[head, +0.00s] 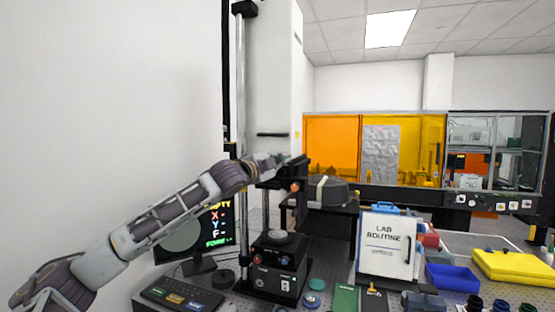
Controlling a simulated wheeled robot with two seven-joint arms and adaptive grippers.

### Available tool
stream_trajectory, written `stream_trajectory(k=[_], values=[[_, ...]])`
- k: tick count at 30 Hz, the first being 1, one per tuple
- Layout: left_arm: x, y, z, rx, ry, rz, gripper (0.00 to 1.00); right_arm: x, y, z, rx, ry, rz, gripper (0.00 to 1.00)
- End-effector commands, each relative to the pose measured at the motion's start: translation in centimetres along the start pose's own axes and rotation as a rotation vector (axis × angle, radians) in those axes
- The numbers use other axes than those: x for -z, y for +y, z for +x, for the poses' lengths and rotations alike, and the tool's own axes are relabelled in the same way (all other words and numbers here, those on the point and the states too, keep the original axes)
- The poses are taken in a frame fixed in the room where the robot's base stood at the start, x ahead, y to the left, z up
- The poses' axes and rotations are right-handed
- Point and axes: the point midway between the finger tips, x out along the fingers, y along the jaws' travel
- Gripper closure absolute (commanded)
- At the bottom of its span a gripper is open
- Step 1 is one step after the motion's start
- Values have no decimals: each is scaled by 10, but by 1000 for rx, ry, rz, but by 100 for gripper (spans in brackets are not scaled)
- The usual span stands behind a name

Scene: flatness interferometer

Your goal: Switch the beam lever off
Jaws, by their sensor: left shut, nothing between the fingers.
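The interferometer (272,60) is a tall white column with a dark stage and a black base box (274,270) on the bench. My left arm reaches in from the left, and my left gripper (288,161) is at the dark mid-height part of the column. The gripper is shut with nothing seen in it. A small orange knob (295,186) sits just below the gripper. The beam lever cannot be told apart from the dark parts near the gripper, and I cannot tell whether the gripper touches it. My right gripper does not show.
A "LAB ROUTINE" board (387,247), a blue bin (452,277) and a yellow case (505,266) stand to the right. Small items crowd the front of the bench.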

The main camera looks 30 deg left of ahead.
Motion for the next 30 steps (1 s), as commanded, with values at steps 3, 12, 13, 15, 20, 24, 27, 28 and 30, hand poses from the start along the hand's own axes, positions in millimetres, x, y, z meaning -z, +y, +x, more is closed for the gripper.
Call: stream_trajectory(k=[3,12,13,15,20,24,27,28,30], values=[[1,-2,9,0,1,-3,100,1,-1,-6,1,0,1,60],[1,-2,31,0,1,-1,100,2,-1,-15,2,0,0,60],[1,-2,34,0,1,-2,100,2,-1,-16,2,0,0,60],[1,-2,38,0,0,-2,100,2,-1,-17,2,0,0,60],[1,-1,46,0,1,-2,100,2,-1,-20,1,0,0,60],[1,-1,53,0,1,-1,100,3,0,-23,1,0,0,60],[-5,-1,50,0,-1,1,100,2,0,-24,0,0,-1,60],[-7,0,50,0,-1,1,100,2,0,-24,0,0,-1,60],[-10,0,49,-1,-1,1,100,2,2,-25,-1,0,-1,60]])
